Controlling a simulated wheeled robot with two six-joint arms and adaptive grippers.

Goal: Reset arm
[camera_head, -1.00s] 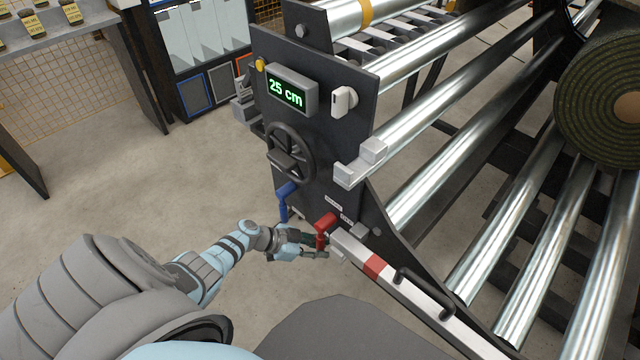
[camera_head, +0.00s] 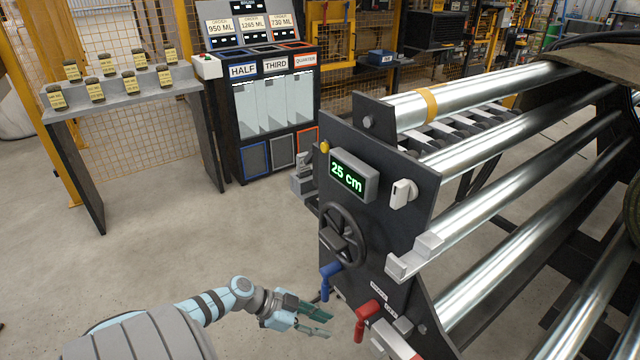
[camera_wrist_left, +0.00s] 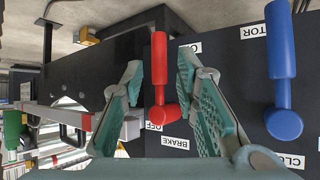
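My left gripper (camera_head: 328,324) is open and empty in the head view, to the left of the red lever (camera_head: 361,325) on the dark machine panel (camera_head: 395,235). A gap shows between the fingertips and this lever. In the left wrist view the two teal fingers stand apart, with the red lever (camera_wrist_left: 160,75) seen between them, above a label reading BRAKE (camera_wrist_left: 175,143). A blue lever (camera_head: 328,280) hangs on the panel to the left of the red one. It also shows in the left wrist view (camera_wrist_left: 281,70). My right gripper is not in view.
The panel carries a handwheel (camera_head: 343,235) and a display (camera_head: 351,176) reading 25 cm. Steel rollers (camera_head: 500,130) run off to the right. A shelf (camera_head: 120,103) with several small labelled items and a sorting cabinet (camera_head: 268,120) stand behind. The floor (camera_head: 170,230) at left is clear.

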